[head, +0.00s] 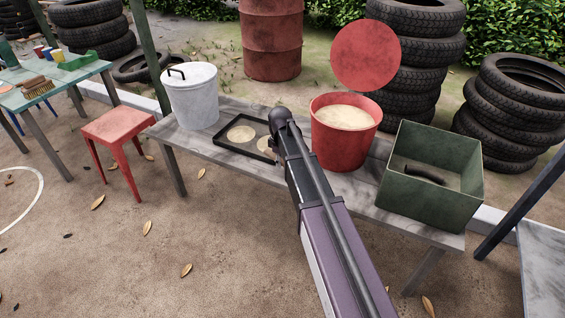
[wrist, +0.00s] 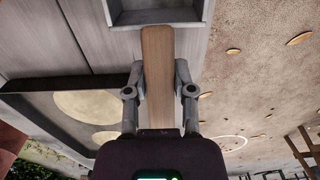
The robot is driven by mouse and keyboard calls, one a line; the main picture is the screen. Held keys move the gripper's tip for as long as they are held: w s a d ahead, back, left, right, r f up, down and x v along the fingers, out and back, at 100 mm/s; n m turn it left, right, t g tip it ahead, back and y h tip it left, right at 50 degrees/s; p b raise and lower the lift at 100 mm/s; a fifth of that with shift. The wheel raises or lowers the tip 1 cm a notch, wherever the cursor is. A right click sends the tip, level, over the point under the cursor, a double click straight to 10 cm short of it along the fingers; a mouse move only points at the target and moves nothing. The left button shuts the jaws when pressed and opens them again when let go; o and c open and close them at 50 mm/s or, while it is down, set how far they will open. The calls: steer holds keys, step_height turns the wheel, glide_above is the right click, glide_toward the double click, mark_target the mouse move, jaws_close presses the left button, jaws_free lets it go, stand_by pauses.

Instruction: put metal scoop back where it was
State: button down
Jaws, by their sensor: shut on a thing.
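The metal scoop (wrist: 150,16) shows at the top of the wrist view, with a grey, box-like head and a flat wooden handle. My gripper (wrist: 160,72) is shut on that wooden handle, one finger on each side. The scoop is over or near the grey bench (head: 231,161); its height above it is hard to tell. In the head view my arm hides the scoop and most of the gripper. A black tray (head: 226,147) with pale round discs lies on the bench beside the arm's end.
An open red bucket (head: 335,145) of pale grain or powder stands right of my arm, its red lid (head: 366,55) upright behind. A white lidded bucket (head: 190,98) stands left. A green box (head: 430,196) holding a dark curved thing is at right. A red stool (head: 117,125) stands left.

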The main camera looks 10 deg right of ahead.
steer(key=shift+f, duration=0.1)
steer(key=c, duration=0.9)
jaws_free()
steer(key=o, duration=0.4)
steer(key=shift+o, duration=0.2)
steer(key=shift+r, duration=0.2)
step_height(320, 180, up, 12)
steer(key=p, duration=1.2)
steer(key=shift+f, duration=0.1)
steer(key=s+d+m, duration=0.2)
steer(key=s+m, duration=0.3)
steer(key=s, duration=0.6)
steer(key=s+d+m, duration=0.2)
steer(key=s+m, duration=0.3)
steer(key=s, duration=0.7)
steer(key=shift+d+m, duration=0.4)
